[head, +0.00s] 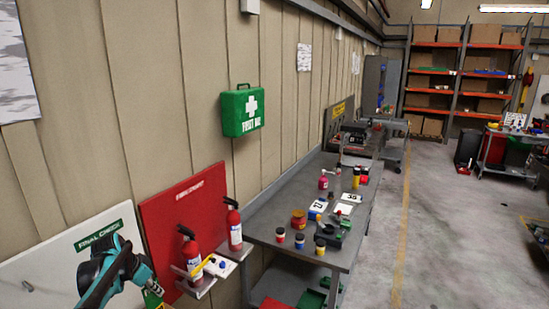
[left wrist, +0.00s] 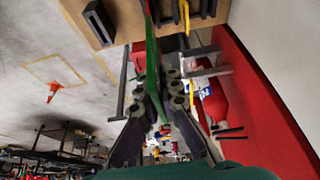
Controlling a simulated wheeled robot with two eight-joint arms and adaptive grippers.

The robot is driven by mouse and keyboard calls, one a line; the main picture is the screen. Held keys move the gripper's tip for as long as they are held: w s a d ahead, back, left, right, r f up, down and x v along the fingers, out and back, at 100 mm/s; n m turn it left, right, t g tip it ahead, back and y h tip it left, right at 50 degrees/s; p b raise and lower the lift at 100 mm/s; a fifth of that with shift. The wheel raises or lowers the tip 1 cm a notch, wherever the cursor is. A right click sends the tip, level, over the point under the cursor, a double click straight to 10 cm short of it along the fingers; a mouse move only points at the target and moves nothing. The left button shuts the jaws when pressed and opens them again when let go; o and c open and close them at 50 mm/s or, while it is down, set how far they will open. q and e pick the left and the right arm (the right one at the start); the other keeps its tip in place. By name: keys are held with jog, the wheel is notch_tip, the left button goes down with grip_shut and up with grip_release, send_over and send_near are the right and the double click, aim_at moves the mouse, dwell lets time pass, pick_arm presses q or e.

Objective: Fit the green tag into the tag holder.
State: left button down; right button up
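My left gripper (head: 143,284) is at the lower left of the head view, in front of the white board. In the left wrist view my left gripper (left wrist: 168,72) has its fingers close together on a thin green piece (left wrist: 152,62), which looks like the green tag seen nearly edge-on. It points up in the picture, towards a wooden panel (left wrist: 128,12) with dark slotted blocks (left wrist: 99,22). One of these may be the tag holder; I cannot tell which. Whether the tag touches the panel is unclear. My right gripper is not in view.
A grey bench (head: 262,226) with bottles and jars runs along the wall. The floor (head: 440,215) at right is mostly clear.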

pick_arm(q)
jog(key=s+d+f+n+y, duration=0.1)
jog(key=s+d+f+n, duration=0.2)
jog(key=s+d+f, duration=0.45)
jog(key=s+d+f+n+y, duration=0.15)
jog(key=s+d+f, duration=0.35)
jog(key=s+d, duration=0.55)
notch_tip(320, 180, down, 15)
jog(key=w+d+b, duration=0.1)
jog(key=b, duration=1.4)
jog(key=shift+w+n, duration=0.25)
jog(key=shift+n, duration=0.2)
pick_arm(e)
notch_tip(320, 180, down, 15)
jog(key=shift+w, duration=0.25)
pick_arm(q)
jog(key=shift+r+h, duration=0.15)
jog(key=shift+h, duration=0.1)
